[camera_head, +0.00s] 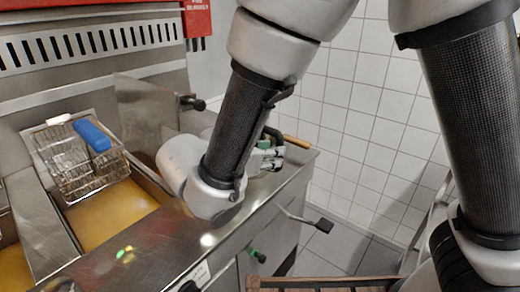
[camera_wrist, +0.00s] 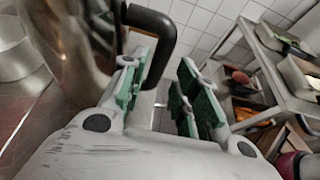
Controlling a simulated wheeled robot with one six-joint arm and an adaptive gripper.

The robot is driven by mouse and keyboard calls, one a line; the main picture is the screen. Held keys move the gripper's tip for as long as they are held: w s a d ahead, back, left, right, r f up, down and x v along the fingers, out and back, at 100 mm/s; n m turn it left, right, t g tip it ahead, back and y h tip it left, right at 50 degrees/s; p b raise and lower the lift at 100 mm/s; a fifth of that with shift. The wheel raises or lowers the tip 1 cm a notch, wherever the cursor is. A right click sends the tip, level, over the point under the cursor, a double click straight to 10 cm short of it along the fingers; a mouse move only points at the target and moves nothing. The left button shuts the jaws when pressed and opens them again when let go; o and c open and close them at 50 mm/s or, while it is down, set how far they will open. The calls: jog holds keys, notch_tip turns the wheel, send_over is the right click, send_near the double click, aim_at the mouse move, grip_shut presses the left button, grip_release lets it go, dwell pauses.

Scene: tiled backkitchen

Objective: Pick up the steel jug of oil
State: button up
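The steel jug (camera_wrist: 75,40) fills the upper left of the wrist view, shiny and close, with its top cut off by the frame. Its black handle (camera_wrist: 160,22) curves out to the right and down towards my gripper (camera_wrist: 163,85). My gripper is open, with green-padded fingers apart and a gap between them. The handle's lower end is beside the left finger; I cannot tell whether it touches. In the head view my gripper (camera_head: 268,158) is at the right end of the steel counter, partly behind my arm. My arm hides most or all of the jug there.
A deep fryer with yellow oil (camera_head: 108,214) and a wire basket (camera_head: 80,165) with a blue grip is on the left. The steel counter edge (camera_head: 262,200) runs below my arm. A shelf rack (camera_wrist: 275,75) with boxes stands right in the wrist view. White tiled wall lies behind.

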jog(key=x, duration=0.5)
jog(key=shift+w+r, duration=0.15)
jog(key=shift+w, duration=0.1)
grip_shut()
